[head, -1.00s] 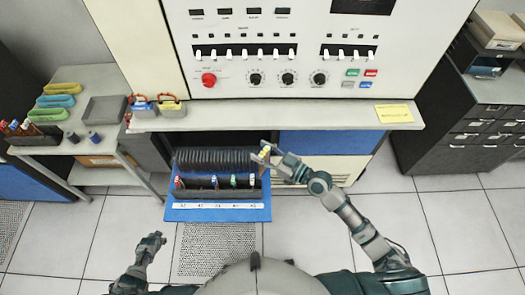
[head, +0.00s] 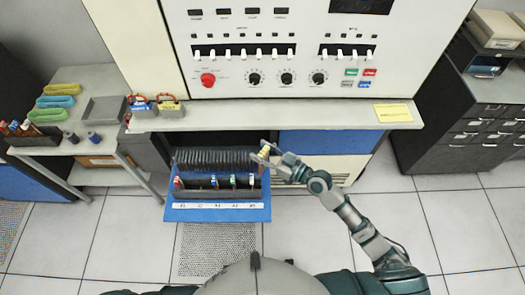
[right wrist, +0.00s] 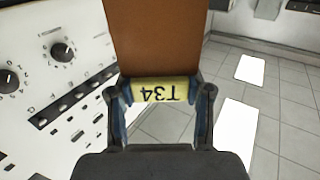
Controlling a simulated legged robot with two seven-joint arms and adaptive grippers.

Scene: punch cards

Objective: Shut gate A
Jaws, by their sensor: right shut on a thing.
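A blue open unit (head: 215,212) sits below the console ledge, with a row of small white labels along its front edge; the lettering is too small to read surely. Several coloured tabs (head: 232,181) stand in its dark slot, and a black ribbed row (head: 212,159) lies behind them. I cannot tell for sure which part is gate A. My right gripper (head: 265,154) is at the unit's right back corner. It is shut on a brown piece (right wrist: 155,40) with a yellow label (right wrist: 163,91) reading T34, upside down in the right wrist view. My left gripper is out of view.
The console ledge (head: 330,114) runs above the unit, with switches and knobs on the panel (head: 300,60) behind. A grey side table (head: 95,135) with coloured trays stands left, a dark drawer cabinet (head: 475,125) right. The tiled floor in front is mostly clear.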

